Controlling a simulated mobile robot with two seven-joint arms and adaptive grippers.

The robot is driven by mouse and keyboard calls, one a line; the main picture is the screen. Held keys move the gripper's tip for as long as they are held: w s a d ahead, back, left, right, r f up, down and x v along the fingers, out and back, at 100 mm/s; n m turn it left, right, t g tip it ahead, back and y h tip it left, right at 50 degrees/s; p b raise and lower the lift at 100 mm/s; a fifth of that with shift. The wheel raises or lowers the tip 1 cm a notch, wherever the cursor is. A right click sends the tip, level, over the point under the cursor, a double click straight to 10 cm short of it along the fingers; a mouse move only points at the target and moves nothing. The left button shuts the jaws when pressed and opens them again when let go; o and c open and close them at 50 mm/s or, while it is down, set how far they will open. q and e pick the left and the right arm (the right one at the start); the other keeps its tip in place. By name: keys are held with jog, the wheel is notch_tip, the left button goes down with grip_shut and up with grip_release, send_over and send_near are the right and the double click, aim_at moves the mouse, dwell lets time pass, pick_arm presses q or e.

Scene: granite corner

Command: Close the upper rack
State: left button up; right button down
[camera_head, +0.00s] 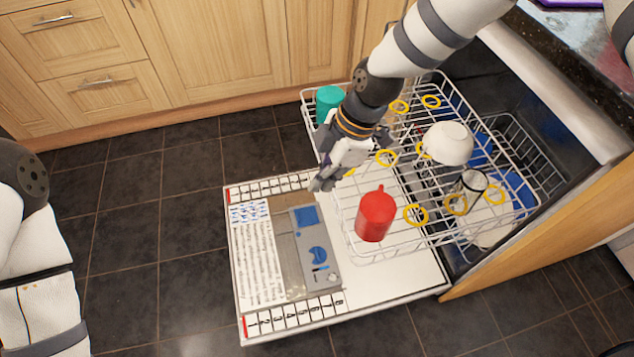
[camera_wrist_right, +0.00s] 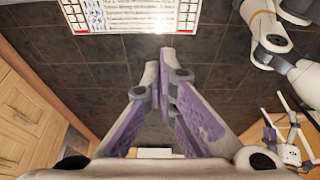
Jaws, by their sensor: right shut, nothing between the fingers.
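The upper rack (camera_head: 352,258) is a white wire rack pulled out of the dishwasher, above its lowered door (camera_head: 335,310). It holds a red cup (camera_head: 376,214), a teal cup (camera_head: 328,101), a white bowl (camera_head: 448,143) and a clear glass (camera_head: 468,187). My right gripper (camera_head: 322,182) is shut and empty at the rack's outer front edge, over the door. Whether it touches the rack cannot be told. In the right wrist view its purple-padded fingers (camera_wrist_right: 160,85) meet at the tips. My left arm shows at the left edge, but its gripper is out of view.
Wooden cabinets (camera_head: 200,50) stand along the back. A wooden panel (camera_head: 545,235) and a dark granite counter (camera_head: 570,45) flank the dishwasher on the right. Blue dishes (camera_head: 520,190) show below the rack. The dark tiled floor (camera_head: 150,220) at left is clear.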

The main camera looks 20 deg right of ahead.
pick_arm(q)
jog(key=shift+s+f, duration=0.15)
jog(key=shift+s, duration=0.05)
pick_arm(e)
notch_tip(320, 180, down, 8)
jog(key=d, duration=0.1)
jog(key=shift+d, duration=0.2)
jog(key=shift+r, duration=0.1)
jog(key=d+b, duration=0.3)
jog(key=d, duration=2.1)
jog(key=shift+s+d, duration=0.1)
jog(key=shift+d, duration=0.1)
pick_arm(q)
jog(key=shift+g, duration=0.5)
jog(key=s+f, duration=0.2)
jog(key=f, duration=0.1)
jog(key=shift+s+f, duration=0.2)
jog(key=shift+s, duration=0.2)
pick_arm(e)
jog(key=shift+d, duration=0.25)
jog(key=shift+a, duration=0.1)
